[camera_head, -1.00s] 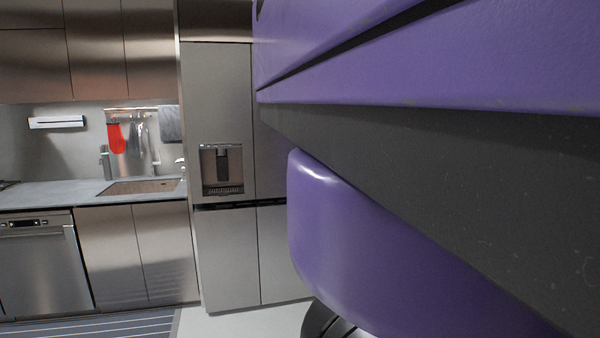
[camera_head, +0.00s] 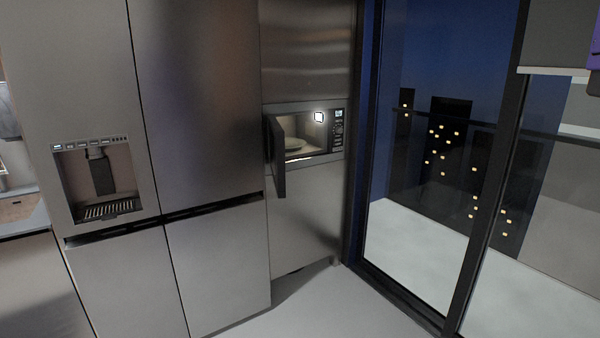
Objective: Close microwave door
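The microwave (camera_head: 337,146) is built into a steel cabinet to the right of the fridge. Its door (camera_head: 277,157) is dark and stands open, swung out on the left side toward the fridge. The lit inside shows a pale plate-like disc (camera_head: 294,144). The control panel is on the right of the opening. My gripper is not in view.
A large steel fridge (camera_head: 205,120) with a water dispenser (camera_head: 98,180) stands on the left, close to the open door. Dark-framed glass panels (camera_head: 430,190) with a night view are on the right. The pale floor (camera_head: 310,308) in front of the microwave is clear.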

